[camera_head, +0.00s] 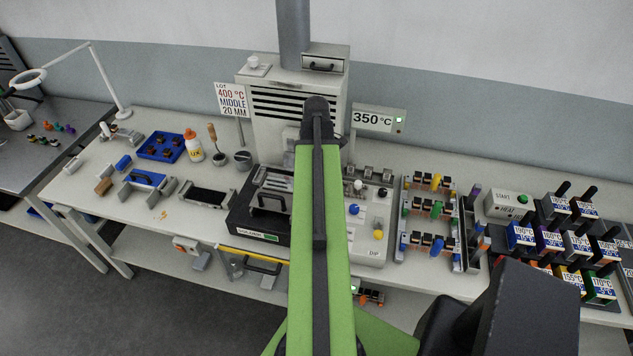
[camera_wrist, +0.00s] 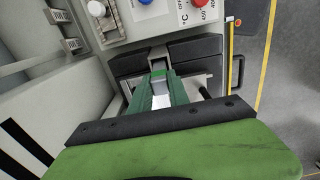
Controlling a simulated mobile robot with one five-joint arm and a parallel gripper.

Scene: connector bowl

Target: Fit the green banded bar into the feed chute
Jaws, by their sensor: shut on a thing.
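In the wrist view my gripper (camera_wrist: 160,82) reaches forward with dark green sides and is shut on a pale, silvery bar (camera_wrist: 161,91). Green shows around the bar's far end, which I take for its band. Just ahead of it a narrow pale slot runs between dark blocks (camera_wrist: 192,52); this may be the feed chute, but I cannot tell whether the bar touches it or has entered it. In the head view my arm hides the gripper and bar. The black solder unit (camera_head: 260,226) stands partly behind my arm, so its chute is not clear.
A control panel with red, blue and white knobs (camera_wrist: 147,2) lies beyond the blocks. A tall grey machine (camera_head: 262,99) stands behind.

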